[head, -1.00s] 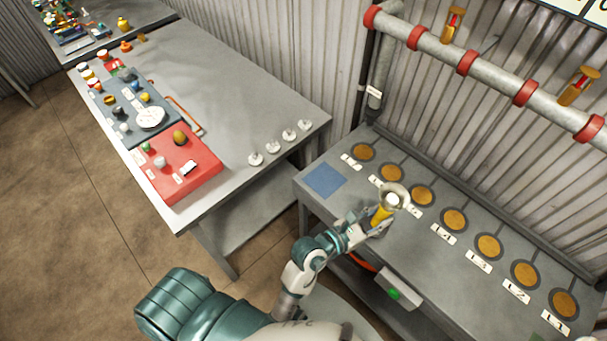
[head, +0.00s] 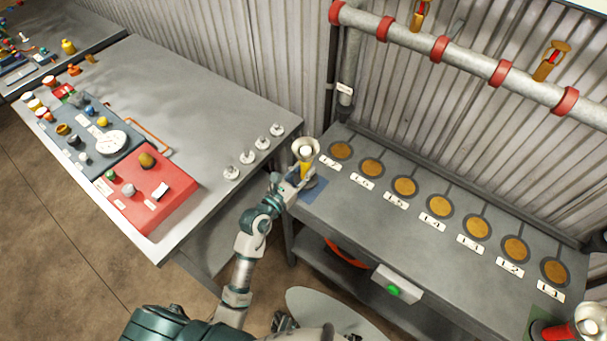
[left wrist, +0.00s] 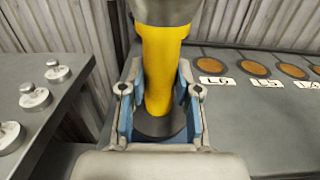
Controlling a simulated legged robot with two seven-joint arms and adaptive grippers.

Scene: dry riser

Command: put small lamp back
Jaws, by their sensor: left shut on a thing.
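The small lamp (head: 305,168) has a yellow body and a pale round head. My left gripper (head: 297,184) is shut around its yellow body, and the lamp is roughly upright. It is at the left end of the grey bench, over or on the blue square (head: 314,192), which it partly hides. I cannot tell whether its base touches the square. In the left wrist view the yellow body (left wrist: 160,75) stands between the fingers (left wrist: 160,105), with a dark round base below. My right gripper is not in view.
Orange discs (head: 405,187) with labels line the bench (head: 360,225). A pipe with red collars (head: 440,48) runs above. A red lamp (head: 588,322) is at the lower right. The left table (head: 200,90) holds several silver knobs (head: 247,157) and a red panel (head: 150,190).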

